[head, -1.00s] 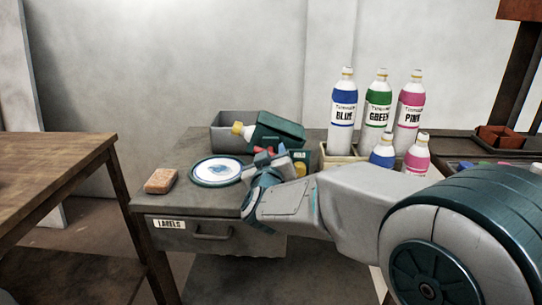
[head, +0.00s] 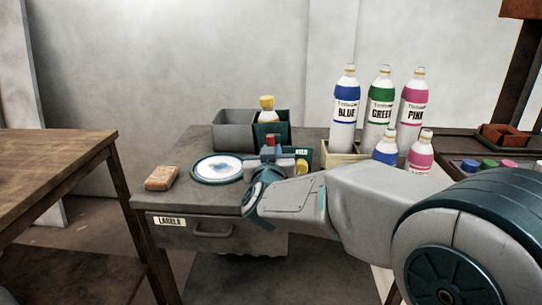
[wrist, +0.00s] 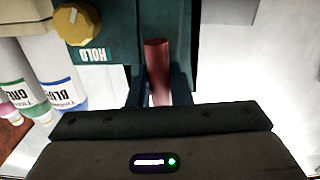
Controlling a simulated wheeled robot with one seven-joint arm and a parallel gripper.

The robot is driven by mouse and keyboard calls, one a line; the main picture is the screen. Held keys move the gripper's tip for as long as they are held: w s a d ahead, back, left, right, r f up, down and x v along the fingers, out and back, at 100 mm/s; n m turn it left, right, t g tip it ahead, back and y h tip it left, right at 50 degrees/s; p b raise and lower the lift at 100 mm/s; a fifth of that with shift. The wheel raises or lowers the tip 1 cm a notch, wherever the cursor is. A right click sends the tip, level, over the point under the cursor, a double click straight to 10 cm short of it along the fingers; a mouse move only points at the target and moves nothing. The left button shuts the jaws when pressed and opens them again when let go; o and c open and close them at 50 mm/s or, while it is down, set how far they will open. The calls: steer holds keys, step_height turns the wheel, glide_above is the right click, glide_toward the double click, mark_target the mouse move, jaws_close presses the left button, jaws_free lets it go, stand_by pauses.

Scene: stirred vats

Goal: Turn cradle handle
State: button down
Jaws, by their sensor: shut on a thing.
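The dark green cradle (head: 284,128) stands upright at the back of the grey cabinet. A bottle with a yellow cap (head: 266,102) sits upright in it. The red handle (head: 270,140) is at the cradle's front. My gripper (head: 271,154) is shut on this handle. In the wrist view the red handle (wrist: 157,62) stands between the two dark fingers of my gripper (wrist: 160,88), with its end sticking out past them. A yellow knob (wrist: 77,23) and a HOLD label (wrist: 91,55) are on the green front beside it. My gripper and arm hide the cradle's lower part in the head view.
A grey bin (head: 233,130) stands left of the cradle. A round white dish with a blue rim (head: 216,169) and a brown block (head: 162,178) lie on the cabinet (head: 185,205). Several bottles, including blue (head: 344,110), green (head: 379,110) and pink (head: 413,110), stand close on the right.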

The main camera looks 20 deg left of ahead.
steer(key=c, duration=2.2)
jaws_free()
steer(key=m, duration=0.1)
steer(key=m+b, duration=0.1)
steer(key=m, duration=0.1)
steer(key=m+b, duration=0.1)
steer(key=shift+w+d+f+m, duration=0.1)
steer(key=shift+d+f+m, duration=0.15)
steer(key=shift+m, duration=0.15)
steer(key=c, duration=1.7)
jaws_free()
steer(key=m+b, duration=0.3)
steer(key=m, duration=0.3)
steer(key=shift+a+r, duration=0.1)
steer(key=shift+o, duration=1.2)
steer(key=shift+a+r+m+b, duration=0.1)
steer(key=shift+m+b, duration=0.5)
steer(key=shift+m, duration=0.3)
steer(key=shift+o, duration=0.4)
steer(key=o, duration=0.8)
steer(key=shift+c, duration=0.2)
steer(key=shift+a, duration=0.1)
steer(key=p+v, duration=0.3)
steer(key=v, duration=1.1)
steer(key=shift+p, duration=0.3)
